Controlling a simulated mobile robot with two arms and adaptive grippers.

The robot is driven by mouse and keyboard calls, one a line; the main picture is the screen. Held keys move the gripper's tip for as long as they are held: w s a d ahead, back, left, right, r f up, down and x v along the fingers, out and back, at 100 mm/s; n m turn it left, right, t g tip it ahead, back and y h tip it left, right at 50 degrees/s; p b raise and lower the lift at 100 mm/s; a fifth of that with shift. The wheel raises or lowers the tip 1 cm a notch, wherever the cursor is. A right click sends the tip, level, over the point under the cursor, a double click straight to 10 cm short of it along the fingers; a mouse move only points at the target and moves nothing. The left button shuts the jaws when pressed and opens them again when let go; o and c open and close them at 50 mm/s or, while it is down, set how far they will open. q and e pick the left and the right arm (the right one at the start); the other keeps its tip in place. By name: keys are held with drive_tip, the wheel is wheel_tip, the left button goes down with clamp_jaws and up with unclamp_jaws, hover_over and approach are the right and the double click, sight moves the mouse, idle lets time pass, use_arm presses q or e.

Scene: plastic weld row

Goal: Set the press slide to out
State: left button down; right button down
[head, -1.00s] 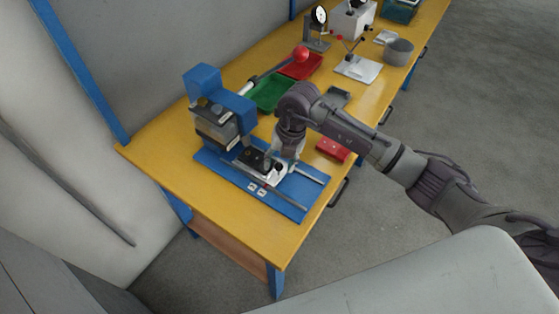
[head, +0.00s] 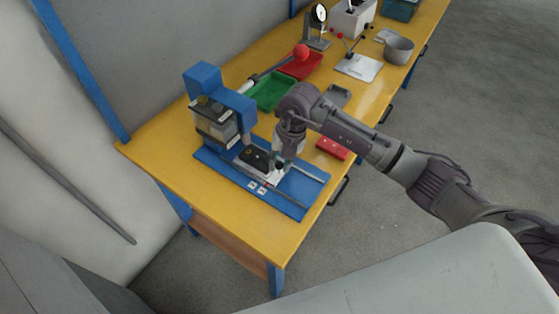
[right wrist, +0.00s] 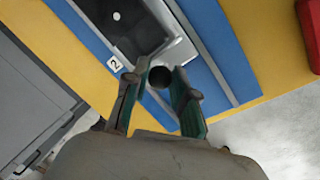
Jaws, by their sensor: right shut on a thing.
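The blue press (head: 204,80) stands on the near end of the yellow bench. Its slide (head: 257,158), a light metal plate carrying a black block, sits between rails on the blue base plate (head: 296,203), to the right of the press head. In the right wrist view the slide (right wrist: 180,52) shows at top, with a dark round knob (right wrist: 160,77) at its near end. My right gripper (head: 280,165) is shut on the knob; in the wrist view its fingers (right wrist: 159,80) flank it. My left gripper is not in view.
A red box (head: 332,148) lies right of the base plate, also in the wrist view (right wrist: 311,30). Green (head: 272,92) and red (head: 302,66) trays lie behind the arm. A red-balled lever (head: 301,51) reaches over them. The rails right of the slide are clear.

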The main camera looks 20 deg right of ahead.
drive_tip(key=s+d, duration=0.4)
drive_tip(key=s, duration=0.1)
drive_tip(key=s+d+p, duration=0.1)
drive_tip(key=s+d, duration=0.1)
drive_tip(key=s, duration=0.1)
drive_tip(key=shift+s+d, duration=0.15)
drive_tip(key=shift+d, duration=0.15)
drive_tip(key=c, duration=0.9)
unclamp_jaws()
drive_tip(key=shift+s, duration=0.1)
drive_tip(key=shift+c, duration=0.2)
drive_tip(key=shift+r, duration=0.1)
drive_tip(key=shift+r, duration=0.35)
wheel_tip(320, 180, up, 11)
drive_tip(key=d, duration=0.2)
drive_tip(key=shift+s+d, duration=0.15)
drive_tip(key=shift+s, duration=0.2)
